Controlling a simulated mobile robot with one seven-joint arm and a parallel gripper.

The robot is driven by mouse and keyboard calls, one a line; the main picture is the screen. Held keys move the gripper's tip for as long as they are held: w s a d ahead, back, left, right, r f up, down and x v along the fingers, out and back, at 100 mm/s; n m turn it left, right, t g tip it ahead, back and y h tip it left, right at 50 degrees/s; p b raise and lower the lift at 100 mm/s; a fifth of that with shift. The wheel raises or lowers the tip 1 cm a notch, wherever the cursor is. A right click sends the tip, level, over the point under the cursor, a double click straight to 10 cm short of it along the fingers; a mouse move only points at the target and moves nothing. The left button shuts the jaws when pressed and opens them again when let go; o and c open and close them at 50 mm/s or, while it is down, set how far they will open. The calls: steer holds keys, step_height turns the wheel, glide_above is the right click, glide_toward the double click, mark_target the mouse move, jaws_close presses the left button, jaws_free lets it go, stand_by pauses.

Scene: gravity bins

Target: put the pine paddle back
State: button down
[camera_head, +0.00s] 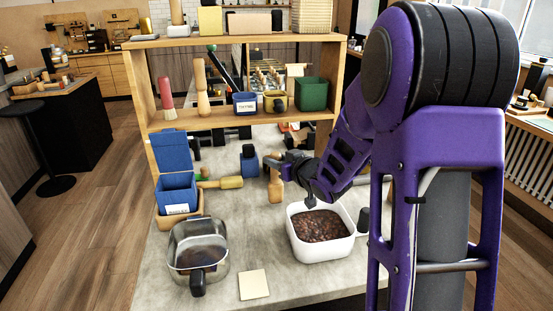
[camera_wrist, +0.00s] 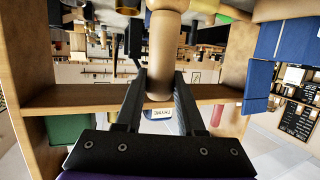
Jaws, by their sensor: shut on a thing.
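My gripper (camera_head: 272,164) is shut on a tan, turned wooden piece, which I take as the pine paddle (camera_head: 275,189). The paddle hangs upright below the fingers over the middle of the counter, its wider end down. I cannot tell whether it touches the counter. The wrist view appears upside down: the paddle (camera_wrist: 163,50) stands between the two dark fingers of my gripper (camera_wrist: 158,92), its wide end at the top. A similar wooden piece (camera_head: 201,90) stands on the shelf (camera_head: 245,119) at the left, beside a pink-red tool (camera_head: 167,97).
A white tub (camera_head: 337,250) of dark beans is right of the paddle. A metal pot (camera_head: 199,228) and a cream square (camera_head: 253,284) are in front. A blue lidded bin (camera_head: 176,187) stands left. The shelf also bears a THYME bin (camera_head: 245,103) and a green bin (camera_head: 312,94).

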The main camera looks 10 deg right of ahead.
steer(key=shift+f+b, duration=0.35)
steer(key=shift+f, duration=0.35)
stand_by(0.5)
steer(key=shift+c, duration=2.2)
jaws_free()
steer(key=shift+s, duration=0.1)
